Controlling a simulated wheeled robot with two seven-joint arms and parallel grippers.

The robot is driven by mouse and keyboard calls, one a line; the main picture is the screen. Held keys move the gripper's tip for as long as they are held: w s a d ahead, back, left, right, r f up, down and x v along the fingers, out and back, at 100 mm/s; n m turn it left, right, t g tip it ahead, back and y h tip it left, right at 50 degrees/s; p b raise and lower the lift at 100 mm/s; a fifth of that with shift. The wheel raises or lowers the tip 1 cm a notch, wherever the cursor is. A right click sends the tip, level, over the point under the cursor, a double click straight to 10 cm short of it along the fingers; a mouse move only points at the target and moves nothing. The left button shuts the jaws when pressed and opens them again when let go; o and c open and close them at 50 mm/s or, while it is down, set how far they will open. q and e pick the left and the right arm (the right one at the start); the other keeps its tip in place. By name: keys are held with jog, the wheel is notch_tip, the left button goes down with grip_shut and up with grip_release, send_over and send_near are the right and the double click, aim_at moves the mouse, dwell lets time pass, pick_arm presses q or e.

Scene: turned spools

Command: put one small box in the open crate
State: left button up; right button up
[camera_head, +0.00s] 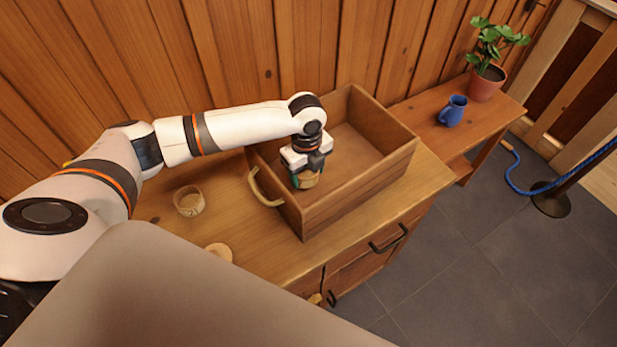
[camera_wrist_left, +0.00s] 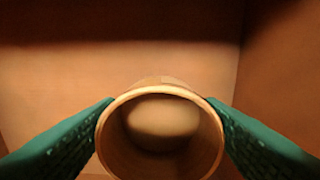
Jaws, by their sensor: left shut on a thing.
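The open crate (camera_head: 357,192) is a wooden box with a rope handle, standing on the wooden cabinet. My left gripper (camera_head: 305,174) reaches down inside it, near its left side, with green fingers shut on a small round wooden box (camera_wrist_left: 160,122). The held box is open at the top and looks empty; it also shows below the fingers in the head view (camera_head: 308,183). I cannot tell whether its bottom touches the crate floor. Another small round open box (camera_head: 189,202) stands on the cabinet left of the crate. My right gripper is not in view.
A pale round wooden piece (camera_head: 219,252) lies on the cabinet top (camera_head: 250,262), partly hidden. A side table (camera_head: 425,108) at the right holds a blue mug (camera_head: 452,111) and a potted plant (camera_head: 487,80). The right part of the crate is empty.

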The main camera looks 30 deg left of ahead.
aim_at(307, 181)
pick_arm(q)
jog(key=shift+f, duration=1.8)
jog(key=shift+f, duration=0.1)
jog(key=o, duration=0.9)
jog(key=shift+o, duration=0.2)
notch_tip(307, 181, up, 12)
jog(key=b, duration=0.1)
jog(key=shift+s+r, duration=0.1)
jog(key=shift+r, duration=0.1)
